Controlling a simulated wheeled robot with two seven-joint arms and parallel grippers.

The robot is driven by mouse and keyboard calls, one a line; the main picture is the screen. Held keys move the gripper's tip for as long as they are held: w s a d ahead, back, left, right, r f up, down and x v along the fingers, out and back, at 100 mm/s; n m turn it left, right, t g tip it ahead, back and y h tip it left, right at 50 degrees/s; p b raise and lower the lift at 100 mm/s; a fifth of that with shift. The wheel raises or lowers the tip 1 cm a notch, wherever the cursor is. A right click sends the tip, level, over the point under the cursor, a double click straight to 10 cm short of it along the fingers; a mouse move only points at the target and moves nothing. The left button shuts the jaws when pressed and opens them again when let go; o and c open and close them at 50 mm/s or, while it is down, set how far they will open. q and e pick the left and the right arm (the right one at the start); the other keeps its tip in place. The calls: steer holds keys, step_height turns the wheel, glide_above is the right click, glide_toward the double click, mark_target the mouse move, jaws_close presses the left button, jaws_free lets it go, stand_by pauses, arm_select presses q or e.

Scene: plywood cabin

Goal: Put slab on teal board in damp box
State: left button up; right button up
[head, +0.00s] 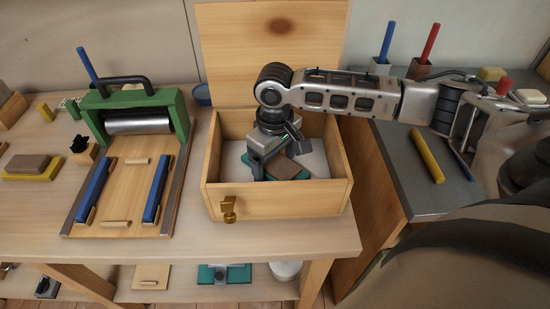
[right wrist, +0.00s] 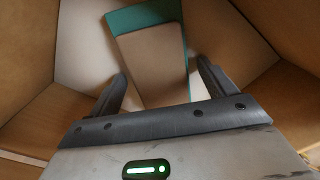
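The damp box is an open wooden box (head: 285,204) with its lid (head: 270,45) raised at the back and a brass latch (head: 229,208) on the front. Inside, on a whitish floor, lies the teal board (head: 248,180), and the brown slab (head: 288,168) lies on it. In the right wrist view the slab (right wrist: 152,65) covers much of the teal board (right wrist: 145,14), which shows at its far end and right side. My right gripper (head: 275,167) reaches into the box. Its fingers (right wrist: 162,85) are apart, one on each side of the slab, with gaps visible. My left gripper is out of view.
A green roller press (head: 135,118) with blue bars stands left of the box. Another brown slab (head: 28,164) lies on a yellow board at far left. A grey-topped bench at right holds a yellow rod (head: 427,155) and pen holders. The box walls closely surround my right gripper.

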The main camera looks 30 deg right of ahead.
mark_target(275, 162)
step_height(275, 162, up, 12)
steer(key=shift+r, duration=0.2)
stand_by(0.4)
